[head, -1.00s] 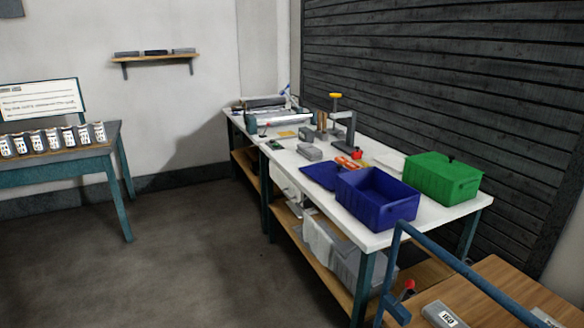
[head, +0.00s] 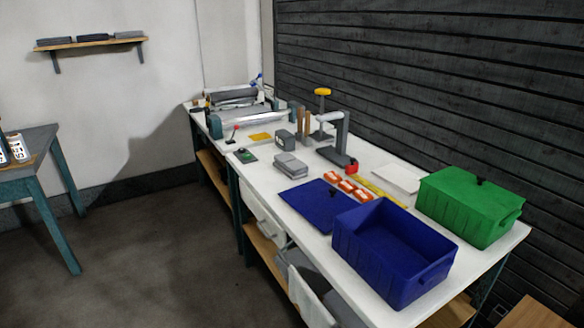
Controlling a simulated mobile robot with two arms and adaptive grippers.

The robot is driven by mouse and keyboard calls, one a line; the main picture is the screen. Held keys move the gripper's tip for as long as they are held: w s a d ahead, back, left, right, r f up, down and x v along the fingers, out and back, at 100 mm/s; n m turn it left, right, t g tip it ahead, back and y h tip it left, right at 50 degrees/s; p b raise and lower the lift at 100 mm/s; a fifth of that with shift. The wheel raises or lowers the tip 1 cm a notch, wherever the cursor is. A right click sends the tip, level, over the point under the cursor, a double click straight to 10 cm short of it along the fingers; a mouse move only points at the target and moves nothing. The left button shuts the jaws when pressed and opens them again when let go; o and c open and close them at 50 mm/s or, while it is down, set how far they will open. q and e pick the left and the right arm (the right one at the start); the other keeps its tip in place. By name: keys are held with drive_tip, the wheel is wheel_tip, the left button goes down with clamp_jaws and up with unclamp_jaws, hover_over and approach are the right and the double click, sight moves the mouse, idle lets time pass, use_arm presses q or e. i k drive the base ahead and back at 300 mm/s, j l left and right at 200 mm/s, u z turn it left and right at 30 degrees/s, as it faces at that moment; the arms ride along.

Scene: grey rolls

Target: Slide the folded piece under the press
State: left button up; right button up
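The press (head: 341,137) stands toward the back of the white worktable, a grey frame with a yellow-topped handle (head: 323,92) and a red part at its foot. A small stack of grey folded-looking pieces (head: 290,165) lies on the table in front of and left of the press, apart from it. I cannot tell whether one of these is the folded piece. Neither of my grippers shows in the head view.
On the white table (head: 262,170) are an open blue bin (head: 385,262), its flat blue lid (head: 318,204), a green lidded box (head: 468,207), orange-and-white items (head: 348,187) and a white sheet (head: 396,178). A roller machine (head: 238,118) stands at the far end. Floor at left is clear.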

sight(294, 169)
drive_tip(key=z, duration=0.4)
drive_tip(key=i+j+z, duration=0.5)
drive_tip(key=j, duration=0.2)
drive_tip(key=i+j+z, duration=0.1)
drive_tip(key=j+z, duration=0.15)
drive_tip(key=j, duration=0.15)
